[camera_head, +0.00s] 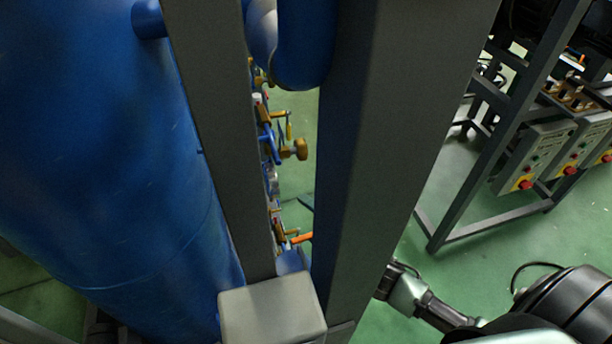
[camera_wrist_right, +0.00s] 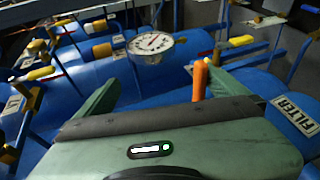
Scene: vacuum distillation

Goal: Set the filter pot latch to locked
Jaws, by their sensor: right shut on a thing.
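The filter pot is a blue vessel (camera_wrist_right: 258,90) at the right of the right wrist view, with a white FILTER label (camera_wrist_right: 295,117). An orange latch handle (camera_wrist_right: 200,78) stands upright in front of my right gripper (camera_wrist_right: 180,78), between its green fingers and nearer the right one. The gripper is shut on this handle, though the contact is not clear. In the head view an orange handle (camera_head: 301,238) shows in the gap between grey posts. My right wrist comes in from the lower right there, its fingers hidden behind the post. My left gripper is out of view.
A round gauge (camera_wrist_right: 151,46) and several yellow valve handles stand around the blue pipework. A wide grey post (camera_head: 385,130) and a large blue tank (camera_head: 100,150) block much of the head view. Control boxes (camera_head: 535,155) hang on a frame at right.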

